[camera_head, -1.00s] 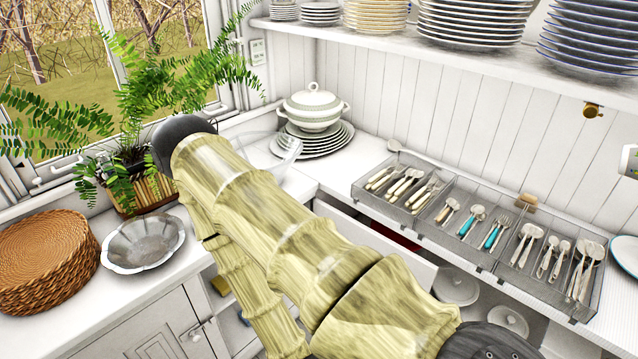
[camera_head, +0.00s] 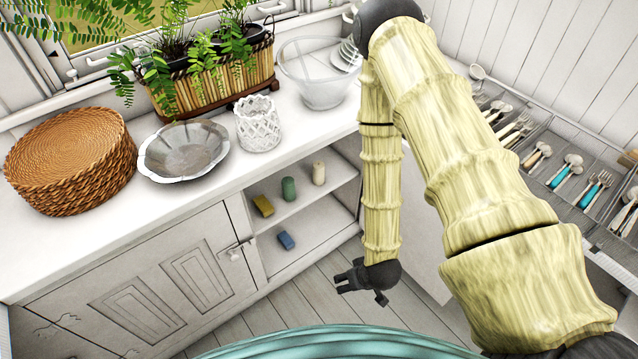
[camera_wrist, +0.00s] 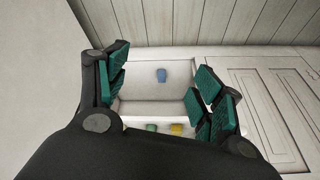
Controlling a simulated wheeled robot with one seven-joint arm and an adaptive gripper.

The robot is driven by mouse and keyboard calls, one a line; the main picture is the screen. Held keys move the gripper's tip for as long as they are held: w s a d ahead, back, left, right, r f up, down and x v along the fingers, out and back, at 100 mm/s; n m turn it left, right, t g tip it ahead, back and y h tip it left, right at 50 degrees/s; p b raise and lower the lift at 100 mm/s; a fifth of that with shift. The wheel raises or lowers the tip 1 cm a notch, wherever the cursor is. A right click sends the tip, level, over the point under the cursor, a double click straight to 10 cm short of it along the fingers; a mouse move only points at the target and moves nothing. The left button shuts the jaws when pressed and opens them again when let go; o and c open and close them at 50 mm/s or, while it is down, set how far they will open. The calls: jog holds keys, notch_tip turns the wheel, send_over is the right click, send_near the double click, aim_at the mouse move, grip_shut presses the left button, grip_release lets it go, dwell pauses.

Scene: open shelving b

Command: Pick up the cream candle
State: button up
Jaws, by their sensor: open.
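The cream candle (camera_head: 319,173) is a small pale upright cylinder on the upper open shelf (camera_head: 335,178) of the white cabinet, at the right of a row with a green cylinder (camera_head: 289,188) and a yellow block (camera_head: 262,206). My gripper (camera_head: 360,290) hangs in front of the cabinet, lower than and to the right of the candle, apart from it. In the wrist view my gripper (camera_wrist: 160,100) is open and empty, its teal pads spread on both sides of the shelf opening.
A blue block (camera_head: 286,240) lies on the lower shelf. The cabinet door (camera_head: 180,280) with its knob is left of the opening. The counter above holds a woven stack (camera_head: 70,160), a metal dish (camera_head: 185,152), a lattice jar (camera_head: 258,125) and a glass bowl (camera_head: 318,75).

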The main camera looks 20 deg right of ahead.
jog(key=w+f+t+b, duration=0.3)
jog(key=w+f+b, duration=0.3)
jog(key=w, duration=0.5)
jog(key=n+t+y+b, duration=0.2)
jog(key=t+b, duration=0.9)
jog(key=b, duration=1.4)
send_near(321, 173)
jog(key=w, duration=0.2)
jog(key=w+b, duration=0.1)
jog(key=w, duration=0.4)
jog(key=shift+a+r, duration=0.1)
jog(key=shift+r, duration=0.05)
jog(key=w+b, duration=0.1)
jog(key=w, duration=0.1)
jog(key=w+a+b, duration=0.1)
jog(key=w, duration=0.1)
jog(key=shift+a+f+b, duration=0.15)
jog(key=shift+f+b, duration=0.05)
jog(key=shift+b, duration=0.1)
jog(key=shift+w+a+r, duration=0.15)
jog(key=shift+w, duration=0.45)
jog(key=shift+c, duration=0.2)
jog(key=c, duration=1.2)
